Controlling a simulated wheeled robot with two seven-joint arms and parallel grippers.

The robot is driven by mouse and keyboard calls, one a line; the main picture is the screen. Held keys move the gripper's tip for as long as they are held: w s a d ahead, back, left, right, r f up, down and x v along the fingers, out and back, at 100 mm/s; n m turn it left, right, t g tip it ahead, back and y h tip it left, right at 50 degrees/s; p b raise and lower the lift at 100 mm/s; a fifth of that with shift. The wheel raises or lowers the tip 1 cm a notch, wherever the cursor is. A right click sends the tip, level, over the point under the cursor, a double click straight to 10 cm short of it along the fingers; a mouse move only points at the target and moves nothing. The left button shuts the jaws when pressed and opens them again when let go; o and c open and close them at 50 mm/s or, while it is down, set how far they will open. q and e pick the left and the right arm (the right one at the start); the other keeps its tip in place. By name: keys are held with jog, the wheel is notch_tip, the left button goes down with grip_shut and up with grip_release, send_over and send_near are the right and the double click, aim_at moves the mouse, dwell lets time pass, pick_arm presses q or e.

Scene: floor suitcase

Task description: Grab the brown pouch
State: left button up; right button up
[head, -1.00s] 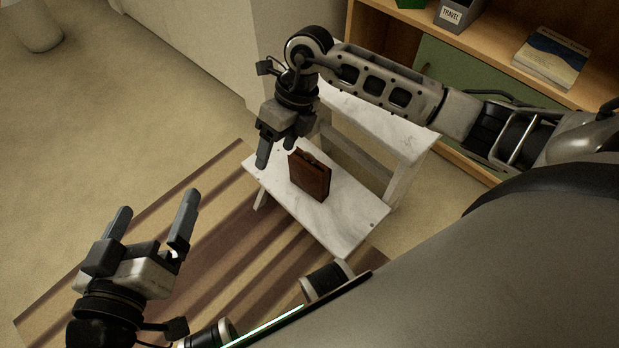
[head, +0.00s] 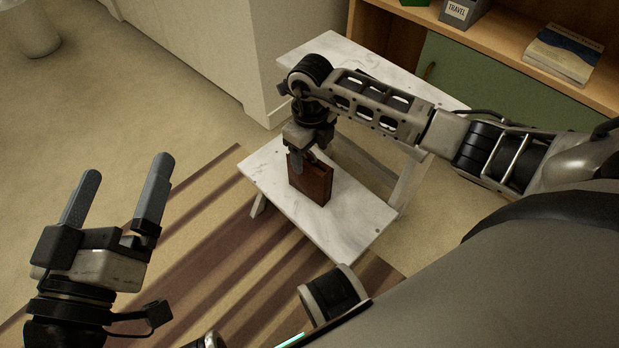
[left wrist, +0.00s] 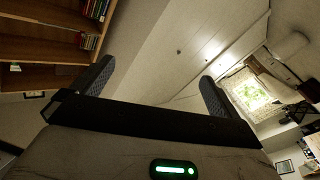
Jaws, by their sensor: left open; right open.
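The brown pouch (head: 315,184) stands upright on the lower white step of a small step stool (head: 345,228). My right gripper (head: 305,165) points down right at the pouch's upper left part, with one finger in front of its near face. The other finger is hidden, so I cannot tell whether the jaws touch the pouch. My left gripper (head: 118,190) is open and empty over the rug at the left. Its two fingers also show in the left wrist view (left wrist: 152,82), with nothing between them.
The stool's upper step (head: 320,47) lies behind my right arm. A wooden shelf with a green door (head: 480,85), a box marked TRAVEL (head: 458,12) and a book (head: 562,55) stands at the back right. A striped rug (head: 205,215) covers the floor at left.

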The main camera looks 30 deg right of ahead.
aim_at(309, 161)
notch_tip(309, 161, down, 4)
jog(key=shift+a+f+b, duration=0.1)
jog(key=shift+a+b, duration=0.05)
jog(key=shift+b, duration=0.9)
jog(key=shift+f, duration=0.25)
pick_arm(q)
jog(key=r+m+t, duration=0.1)
jog(key=r+m+t+h, duration=0.1)
jog(key=r, duration=0.1)
jog(key=w+r+m+h, duration=0.1)
jog(key=r+m, duration=0.1)
jog(key=shift+a+t, duration=0.25)
jog(key=shift+t, duration=0.15)
pick_arm(e)
grip_shut()
